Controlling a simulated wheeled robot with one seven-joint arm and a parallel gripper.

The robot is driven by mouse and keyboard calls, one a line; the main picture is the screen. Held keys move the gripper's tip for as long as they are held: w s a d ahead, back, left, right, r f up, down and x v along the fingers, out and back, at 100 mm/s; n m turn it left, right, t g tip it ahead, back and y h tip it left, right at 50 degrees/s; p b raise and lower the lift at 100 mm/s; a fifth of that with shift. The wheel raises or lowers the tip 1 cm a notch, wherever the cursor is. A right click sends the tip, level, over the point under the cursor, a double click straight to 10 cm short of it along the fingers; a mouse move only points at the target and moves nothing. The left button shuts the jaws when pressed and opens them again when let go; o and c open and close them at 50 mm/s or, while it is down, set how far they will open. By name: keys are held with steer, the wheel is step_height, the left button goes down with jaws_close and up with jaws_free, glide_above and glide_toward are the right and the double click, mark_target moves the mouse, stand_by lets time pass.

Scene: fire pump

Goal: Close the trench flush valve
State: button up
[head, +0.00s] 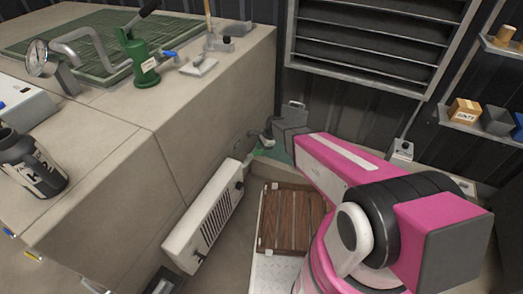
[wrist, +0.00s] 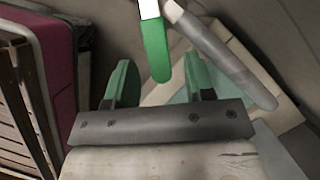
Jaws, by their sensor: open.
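In the wrist view a lever handle with a green grip (wrist: 156,50) and a white upper part comes down from the top edge. A grey pipe (wrist: 222,58) slants down beside it to the right. My gripper (wrist: 160,80) is open, its two green fingers apart with nothing held between them. The green grip's lower end appears between the fingers and beyond them; I cannot tell whether they touch. In the head view my gripper (head: 264,149) is low beside the concrete block's far end, near a short grey pipe (head: 259,138). The lever is not clear there.
The concrete block (head: 165,125) fills the left, with a green hand pump (head: 142,62), a gauge (head: 40,58) and a black jug (head: 35,165) on top. A white vented heater (head: 205,215) stands against its side. A wooden slatted panel (head: 290,218) lies below my arm.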

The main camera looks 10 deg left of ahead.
jaws_close()
steer(key=shift+s+d, duration=0.1)
steer(key=shift+s, duration=0.05)
steer(key=shift+s+d+m+t, duration=0.1)
steer(key=shift+s+m+t, duration=0.65)
steer(key=shift+m, duration=0.8)
steer(key=shift+s+m+t, duration=0.4)
steer(key=shift+s+m, duration=0.65)
steer(key=shift+m, duration=0.55)
steer(key=shift+s+d+m+t, duration=0.1)
steer(key=shift+s+m+t, duration=0.65)
steer(key=shift+m, duration=0.8)
steer(key=shift+s+a, duration=0.1)
steer(key=shift+s, duration=0.1)
